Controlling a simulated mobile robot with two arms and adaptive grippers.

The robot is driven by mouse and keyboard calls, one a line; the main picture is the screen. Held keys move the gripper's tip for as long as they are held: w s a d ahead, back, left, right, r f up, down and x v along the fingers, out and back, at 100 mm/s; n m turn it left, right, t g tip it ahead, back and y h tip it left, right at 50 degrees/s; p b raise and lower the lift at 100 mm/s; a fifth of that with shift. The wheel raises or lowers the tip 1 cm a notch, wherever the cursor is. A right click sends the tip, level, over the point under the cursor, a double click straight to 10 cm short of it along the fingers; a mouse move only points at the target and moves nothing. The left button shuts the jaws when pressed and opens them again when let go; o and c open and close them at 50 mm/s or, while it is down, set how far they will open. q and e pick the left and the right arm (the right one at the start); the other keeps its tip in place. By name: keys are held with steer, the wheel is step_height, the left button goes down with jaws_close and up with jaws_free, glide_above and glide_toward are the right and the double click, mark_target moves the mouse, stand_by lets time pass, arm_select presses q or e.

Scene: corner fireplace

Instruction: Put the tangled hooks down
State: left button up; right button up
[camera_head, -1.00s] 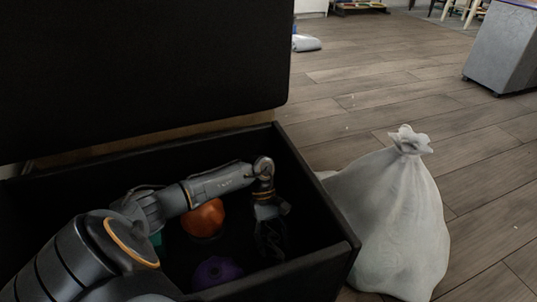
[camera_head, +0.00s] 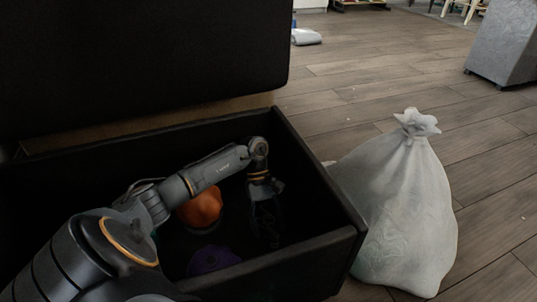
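My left arm comes in from the lower left and reaches over the near side into an open black box (camera_head: 325,244). My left gripper (camera_head: 268,222) points down inside the box, near its right wall. Its dark fingers blend into the dark interior, so I cannot tell whether they are open or shut. I cannot make out the tangled hooks apart from the dark fingers. My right gripper is not in view.
An orange rounded object (camera_head: 201,208) and a purple object (camera_head: 212,260) lie in the box, left of the gripper. The raised black lid (camera_head: 140,65) stands behind. A tied whitish sack (camera_head: 405,205) stands just right of the box. Wooden floor beyond is mostly clear.

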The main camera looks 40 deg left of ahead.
mark_target(265, 215)
arm_select(q)
steer(key=o, duration=0.3)
steer(key=shift+r, duration=0.1)
steer(key=p+v, duration=0.4)
steer(key=v, duration=0.2)
steer(key=shift+r, duration=0.15)
steer(key=shift+w+a+r, duration=0.2)
steer(key=shift+a+r, duration=0.15)
steer(key=shift+r, duration=0.1)
